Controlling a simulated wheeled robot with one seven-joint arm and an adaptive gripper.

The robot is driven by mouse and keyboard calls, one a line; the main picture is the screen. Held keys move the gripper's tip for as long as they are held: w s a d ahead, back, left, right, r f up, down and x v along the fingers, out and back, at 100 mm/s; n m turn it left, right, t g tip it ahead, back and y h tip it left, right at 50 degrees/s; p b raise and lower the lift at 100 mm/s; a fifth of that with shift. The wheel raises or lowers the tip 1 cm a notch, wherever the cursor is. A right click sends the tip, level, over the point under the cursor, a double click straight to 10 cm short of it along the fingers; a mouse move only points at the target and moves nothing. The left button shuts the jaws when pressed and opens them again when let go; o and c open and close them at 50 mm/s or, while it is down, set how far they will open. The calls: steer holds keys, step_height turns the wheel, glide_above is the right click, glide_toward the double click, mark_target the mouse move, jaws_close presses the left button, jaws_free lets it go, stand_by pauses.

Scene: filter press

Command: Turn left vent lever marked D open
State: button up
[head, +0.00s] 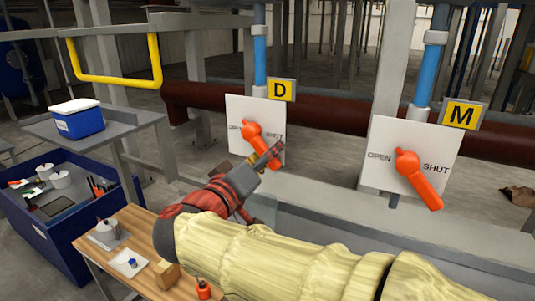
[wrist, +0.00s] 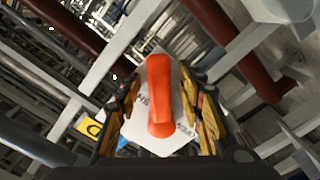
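The orange vent lever (head: 251,134) under the yellow D sign (head: 282,90) sits on a white plate (head: 237,108) lettered OPEN on the left and SHUT on the right. Its handle slants down to the right, towards the SHUT side. My gripper (head: 270,157) is at the lower end of this handle and hides part of it. In the wrist view the orange lever (wrist: 159,95) lies between the two open fingers (wrist: 160,120), with visible gaps at both sides. Whether a finger touches it further down is unclear.
A second orange lever (head: 418,180) on a white plate under the M sign (head: 461,114) stands to the right, also slanting towards SHUT. A wooden table (head: 140,222), a blue cart (head: 50,230) and a cooler box (head: 77,120) are at left. A grey ledge (head: 330,222) runs below the plates.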

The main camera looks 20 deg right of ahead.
steer(key=shift+c, duration=0.8)
steer(key=c, duration=0.8)
jaws_close()
